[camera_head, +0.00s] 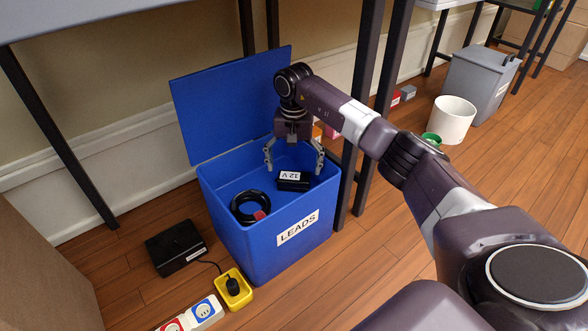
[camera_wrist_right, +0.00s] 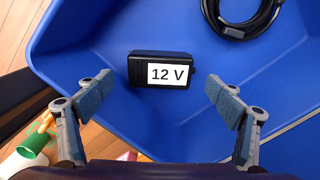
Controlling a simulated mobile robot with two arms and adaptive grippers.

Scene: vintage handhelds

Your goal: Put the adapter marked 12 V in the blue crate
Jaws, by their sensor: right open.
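The black adapter marked 12 V (camera_head: 293,181) is inside the blue crate (camera_head: 265,252), which is labelled LEADS and has its lid raised. In the right wrist view the adapter (camera_wrist_right: 162,72) shows its white label upward, ahead of the fingertips. My right gripper (camera_head: 293,167) is over the crate's opening, with its fingers spread on either side and nothing between them. In the right wrist view the open fingers (camera_wrist_right: 157,98) stand apart from the adapter. My left gripper is not in view.
A coiled black cable (camera_head: 247,207) lies in the crate, left of the adapter. Table legs (camera_head: 362,110) stand close behind the crate.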

